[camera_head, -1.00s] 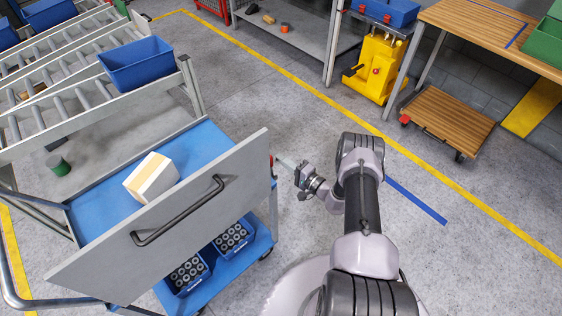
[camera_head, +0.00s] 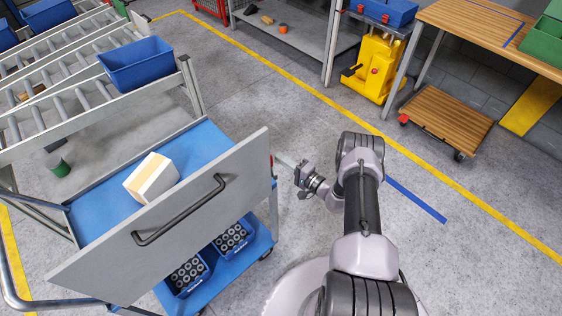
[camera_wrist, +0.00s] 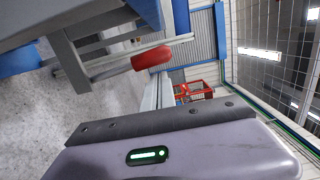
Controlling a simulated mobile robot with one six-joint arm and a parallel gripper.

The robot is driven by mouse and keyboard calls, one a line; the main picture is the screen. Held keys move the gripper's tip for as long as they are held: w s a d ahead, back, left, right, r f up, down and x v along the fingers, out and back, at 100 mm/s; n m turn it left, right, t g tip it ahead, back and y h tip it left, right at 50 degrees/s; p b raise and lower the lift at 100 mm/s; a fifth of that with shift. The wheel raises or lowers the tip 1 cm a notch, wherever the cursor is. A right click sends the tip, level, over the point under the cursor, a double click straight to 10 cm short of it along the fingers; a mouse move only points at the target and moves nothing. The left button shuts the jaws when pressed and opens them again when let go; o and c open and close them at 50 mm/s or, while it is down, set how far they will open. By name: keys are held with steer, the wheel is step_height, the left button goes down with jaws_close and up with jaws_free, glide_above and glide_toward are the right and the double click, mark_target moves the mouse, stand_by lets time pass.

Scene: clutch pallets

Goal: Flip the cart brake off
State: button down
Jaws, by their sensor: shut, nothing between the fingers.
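The cart (camera_head: 196,150) stands at left, with a blue deck and a large grey front panel carrying a dark handle. The brake's red grip shows at the cart's right edge (camera_head: 271,160). In the wrist view the red grip (camera_wrist: 151,56) is large, at the end of a grey bar beside the cart's grey post (camera_wrist: 66,60). My gripper (camera_head: 279,158) is shut and empty, its fingers pointing left toward the cart's edge. In the wrist view its fingers (camera_wrist: 158,92) lie just below the red grip. I cannot tell whether they touch it.
A white and tan box (camera_head: 152,178) sits on the cart's deck. Blue bins of round parts (camera_head: 233,236) sit on its lower shelf. A roller rack (camera_head: 70,105) stands behind. A yellow machine (camera_head: 375,70) and a wooden dolly (camera_head: 447,118) stand at upper right. Floor right of my arm is clear.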

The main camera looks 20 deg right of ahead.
steer(key=s+d+p, duration=0.1)
steer(key=s+d, duration=0.6)
steer(key=s, duration=0.1)
steer(key=shift+s, duration=0.4)
steer(key=shift+d+r, duration=0.1)
